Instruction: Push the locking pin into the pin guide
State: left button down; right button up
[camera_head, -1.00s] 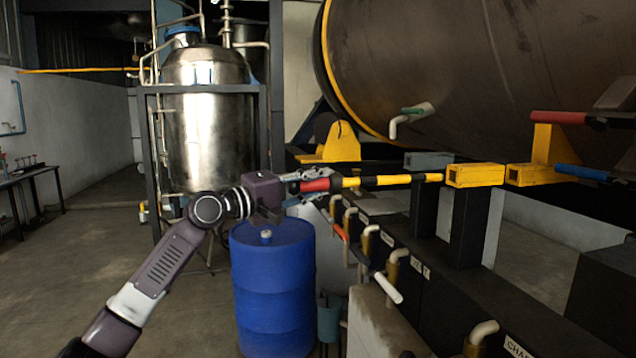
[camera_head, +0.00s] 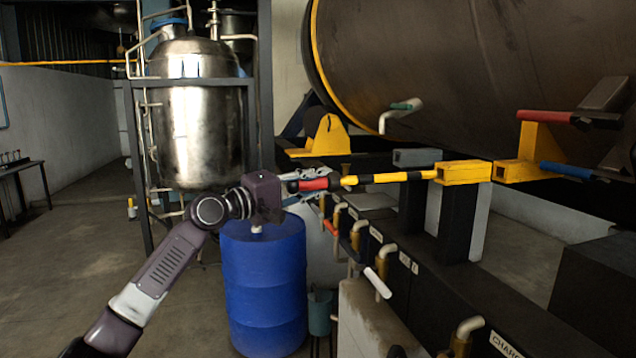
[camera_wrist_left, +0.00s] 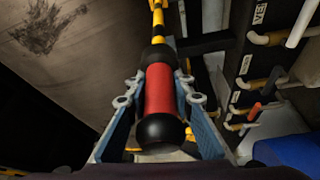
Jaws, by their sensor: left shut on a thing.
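The locking pin (camera_head: 388,178) is a long bar with yellow and black bands and a red grip with black ends. My left gripper (camera_head: 312,184) is shut on the red grip (camera_wrist_left: 160,92), which lies between its two fingers in the left wrist view. The pin lies about level and points right. Its far end meets the mouth of the yellow square pin guide (camera_head: 464,173); I cannot tell how far inside it reaches. A second yellow square block (camera_head: 516,172) stands just right of the guide, with a small gap. My right gripper is not in view.
A blue barrel (camera_head: 262,285) stands below my left gripper. A row of brass valves with pipes (camera_head: 384,258) runs along a dark beam below the pin. A large dark tank (camera_head: 470,70) fills the upper right. Open floor lies at left.

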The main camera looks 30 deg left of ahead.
aim_at(333, 175)
pick_arm(q)
jog(key=shift+r, duration=0.2)
jog(key=shift+w+d+r+p, duration=0.1)
jog(key=shift+w+d+p, duration=0.2)
jog(key=shift+p, duration=0.25)
jog(key=shift+w+d+p, duration=0.65)
jog(key=shift+w+p, duration=0.2)
jog(key=shift+p, duration=0.05)
jog(key=shift+w+d, duration=0.15)
jog(key=shift+d, duration=0.05)
